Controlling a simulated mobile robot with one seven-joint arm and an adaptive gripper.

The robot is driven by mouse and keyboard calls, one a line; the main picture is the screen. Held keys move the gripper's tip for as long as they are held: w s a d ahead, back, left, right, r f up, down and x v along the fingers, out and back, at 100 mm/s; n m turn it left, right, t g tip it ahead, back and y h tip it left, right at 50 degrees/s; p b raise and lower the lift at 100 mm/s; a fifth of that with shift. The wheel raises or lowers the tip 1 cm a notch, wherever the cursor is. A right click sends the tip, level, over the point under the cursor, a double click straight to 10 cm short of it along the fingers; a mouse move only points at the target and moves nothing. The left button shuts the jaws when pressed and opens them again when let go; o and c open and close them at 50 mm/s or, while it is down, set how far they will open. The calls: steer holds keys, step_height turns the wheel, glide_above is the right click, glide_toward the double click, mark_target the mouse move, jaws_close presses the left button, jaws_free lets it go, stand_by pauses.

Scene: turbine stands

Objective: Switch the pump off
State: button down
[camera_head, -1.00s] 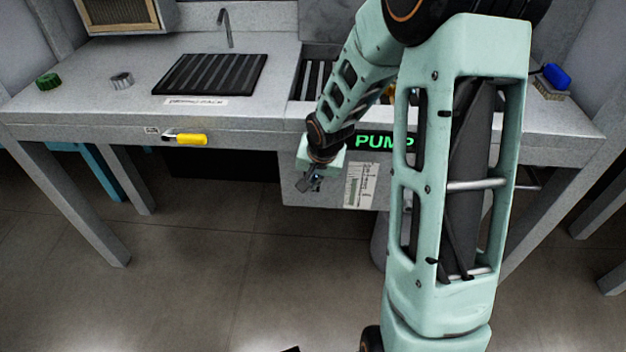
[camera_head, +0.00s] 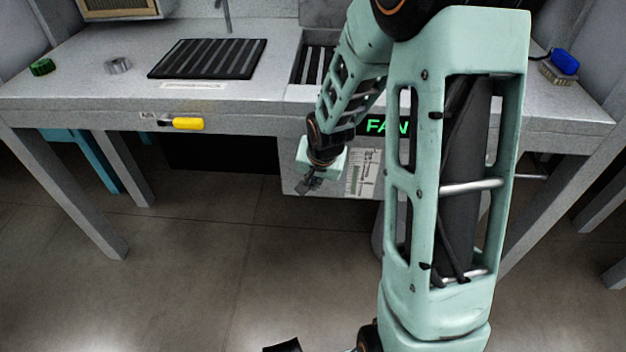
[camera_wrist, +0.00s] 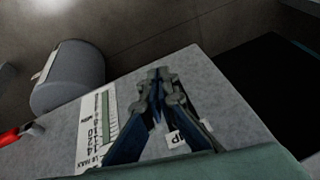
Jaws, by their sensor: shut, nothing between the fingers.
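A black display (camera_head: 388,126) on the front of the bench shows green letters reading FAN, with my arm covering its right end. Below it is a grey box (camera_head: 292,172) with a white printed scale sheet (camera_head: 362,172). My gripper (camera_head: 306,186) is shut and empty in front of the left part of this box. In the wrist view my gripper (camera_wrist: 162,80) is over the grey panel, next to a small white label (camera_wrist: 186,138) partly hidden by a finger; only a few letters show. I cannot tell whether the fingers touch the panel. Any switch there is hidden.
A yellow handle (camera_head: 188,124) sticks out of the bench front at left. On the bench top (camera_head: 120,90) are a green knob (camera_head: 42,67), a metal knob (camera_head: 118,65) and a blue item (camera_head: 564,62). A red-ended part (camera_wrist: 12,135) shows in the wrist view.

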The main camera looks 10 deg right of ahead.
steer(key=shift+r, duration=0.15)
steer(key=shift+r+p, duration=0.7)
steer(key=shift+r, duration=0.05)
steer(key=shift+s, duration=0.1)
